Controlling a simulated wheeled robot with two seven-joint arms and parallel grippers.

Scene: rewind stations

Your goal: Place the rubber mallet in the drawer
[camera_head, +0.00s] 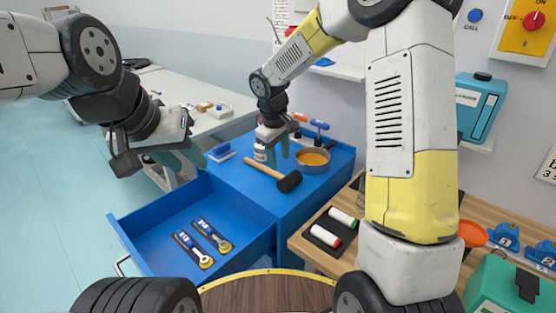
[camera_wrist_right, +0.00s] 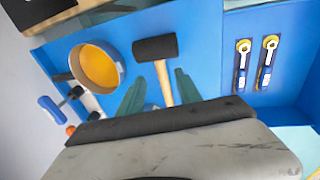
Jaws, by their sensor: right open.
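The rubber mallet (camera_head: 288,181), with a black head and a light wooden handle, lies on the blue cabinet top. It also shows in the right wrist view (camera_wrist_right: 155,48). The blue drawer (camera_head: 262,240) below stands pulled open; two blue-handled tools with round pale ends (camera_head: 205,240) lie in it. My right gripper (camera_head: 272,146) is open above the cabinet top, over the mallet's handle. In the right wrist view its fingers (camera_wrist_right: 158,91) lie on either side of the handle, and contact cannot be told. My left gripper (camera_head: 185,158) hangs left of the cabinet; its finger gap is unclear.
A bowl with orange contents (camera_head: 313,158) stands beside the mallet. Bottles and blue-handled tools stand behind it. A wooden bench (camera_head: 310,256) with a black tray adjoins on the right. The drawer's floor has bare room.

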